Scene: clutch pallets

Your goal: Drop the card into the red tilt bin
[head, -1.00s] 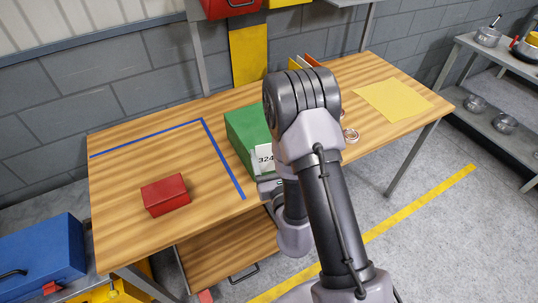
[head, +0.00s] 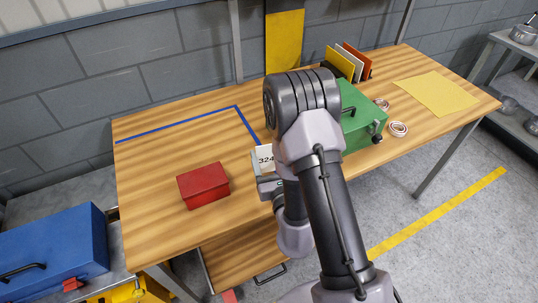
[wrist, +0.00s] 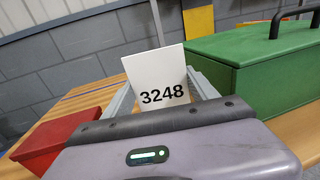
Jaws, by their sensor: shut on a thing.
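The white card (wrist: 158,90), printed 3248, stands upright between the fingers of my gripper (wrist: 162,84). My gripper is shut on it. In the head view the card (head: 263,160) shows above the wooden bench, partly hidden by my arm, between a red box and a green box. I do not see the red tilt bin in either view now.
A red box (head: 203,185) sits on the wooden bench (head: 160,160), left of the card. A green box (head: 365,128) with a black handle stands to its right. Behind it are upright coloured panels (head: 350,62). A blue box (head: 55,250) is at lower left.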

